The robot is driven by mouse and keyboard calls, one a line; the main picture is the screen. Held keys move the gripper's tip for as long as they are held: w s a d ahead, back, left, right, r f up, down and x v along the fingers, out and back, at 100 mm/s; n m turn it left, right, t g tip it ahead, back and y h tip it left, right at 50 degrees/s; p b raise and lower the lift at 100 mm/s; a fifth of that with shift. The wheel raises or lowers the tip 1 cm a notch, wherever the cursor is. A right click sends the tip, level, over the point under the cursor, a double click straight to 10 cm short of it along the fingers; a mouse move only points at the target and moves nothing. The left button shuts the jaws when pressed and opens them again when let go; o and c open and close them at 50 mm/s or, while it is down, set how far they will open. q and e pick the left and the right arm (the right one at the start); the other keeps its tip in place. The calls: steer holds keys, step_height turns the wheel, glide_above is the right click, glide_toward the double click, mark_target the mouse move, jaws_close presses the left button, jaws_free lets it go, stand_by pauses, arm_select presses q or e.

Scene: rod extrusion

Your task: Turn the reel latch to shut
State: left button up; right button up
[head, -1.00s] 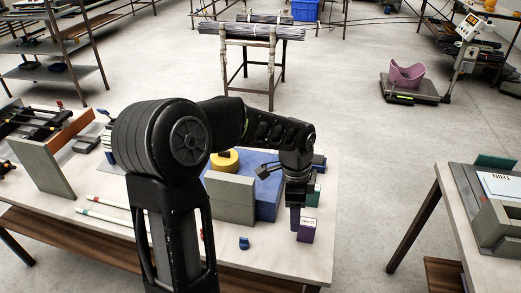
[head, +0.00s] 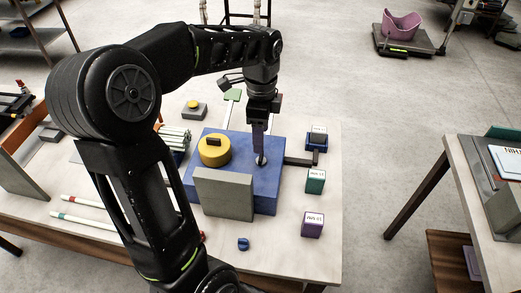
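A blue machine block (head: 232,145) stands on the workbench. A yellow round drum (head: 214,152) with a small dark piece (head: 214,141) on top sits on its left part. A small round metal fitting (head: 261,161) is on its right part. A dark bar (head: 300,160) sticks out of its right side. I cannot tell for sure which part is the reel latch. My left gripper (head: 260,155) points down at the fitting, its fingertips at or just above it. Its fingers show edge-on, so their opening and any contact are unclear. My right gripper is out of view.
A grey upright plate (head: 224,194) stands in front of the block. Purple (head: 312,225), teal (head: 315,181) and blue (head: 317,138) boxes line the bench's right side. A small blue piece (head: 243,243) lies near the front. White rods (head: 90,215) lie at the left.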

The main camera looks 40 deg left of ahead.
mark_target(261, 156)
arm_select(q)
step_height(261, 156, down, 8)
steer(key=shift+r+p, duration=0.25)
steer(key=shift+p, duration=0.2)
steer(key=shift+c, duration=0.2)
jaws_close()
stand_by(0.3)
